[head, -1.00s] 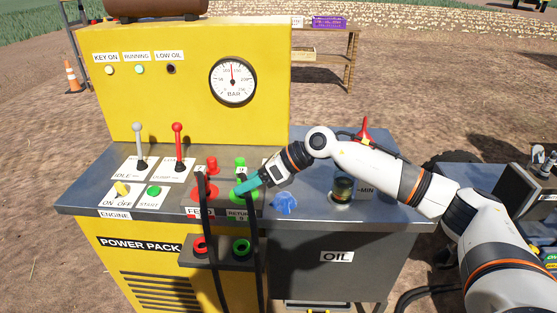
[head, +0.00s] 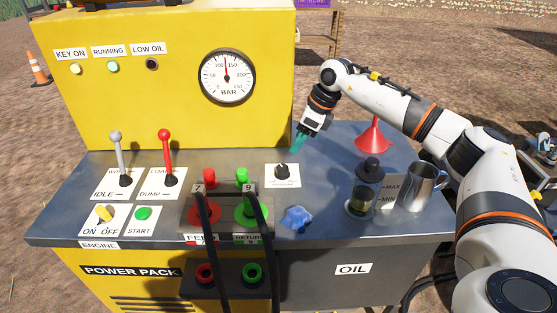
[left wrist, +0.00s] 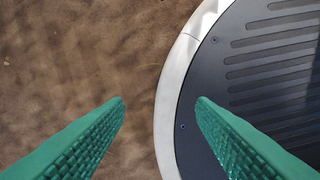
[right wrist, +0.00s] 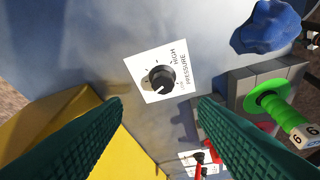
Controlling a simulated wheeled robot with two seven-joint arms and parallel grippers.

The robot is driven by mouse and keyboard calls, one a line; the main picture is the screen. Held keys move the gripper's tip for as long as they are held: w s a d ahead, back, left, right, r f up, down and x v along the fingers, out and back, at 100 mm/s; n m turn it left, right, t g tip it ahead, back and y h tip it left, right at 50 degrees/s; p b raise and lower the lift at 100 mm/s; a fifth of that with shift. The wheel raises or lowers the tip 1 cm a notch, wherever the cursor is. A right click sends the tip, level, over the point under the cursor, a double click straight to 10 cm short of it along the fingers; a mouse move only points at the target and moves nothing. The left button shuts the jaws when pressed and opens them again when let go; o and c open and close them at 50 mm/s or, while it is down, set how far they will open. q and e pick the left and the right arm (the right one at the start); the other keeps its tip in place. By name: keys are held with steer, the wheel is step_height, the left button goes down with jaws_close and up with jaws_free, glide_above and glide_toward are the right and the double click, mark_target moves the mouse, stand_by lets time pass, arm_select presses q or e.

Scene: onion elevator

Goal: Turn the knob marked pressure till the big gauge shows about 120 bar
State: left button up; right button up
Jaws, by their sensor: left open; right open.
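The black pressure knob (head: 282,171) sits on a white label plate on the bench top, right of the hose couplings. In the right wrist view the knob (right wrist: 160,79) shows beyond and between the fingertips, with PRESSURE and HIGH printed beside it. My right gripper (head: 298,144) is open and empty, just behind and above the knob, apart from it. The big BAR gauge (head: 228,77) is on the yellow panel; its red needle points almost straight up, between 100 and 150.
Red and green hose couplings (head: 225,211) stand left of the knob, with black hoses hanging in front. A blue rag (head: 297,218) lies in front of the knob. A red funnel (head: 374,140), a glass oil vessel and a metal jug (head: 424,187) stand to the right.

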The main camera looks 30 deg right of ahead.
glide_above(283, 167)
steer(key=s+d, duration=0.2)
steer(key=f, duration=0.4)
steer(key=shift+s+a+f+p, duration=0.15)
steer(key=shift+s+p, duration=0.05)
steer(key=shift+p, duration=0.1)
steer(key=x, duration=0.4)
steer(key=shift+w+f, duration=0.2)
steer(key=shift+w, duration=0.05)
steer(key=shift+w+a+f, duration=0.1)
steer(key=shift+a+f, duration=0.1)
steer(key=shift+f, duration=0.4)
steer(key=shift+w+f, duration=0.1)
steer(key=shift+f, duration=0.05)
arm_select(q)
steer(key=shift+s+r, duration=0.55)
steer(key=shift+s, duration=0.05)
steer(key=shift+s, duration=0.1)
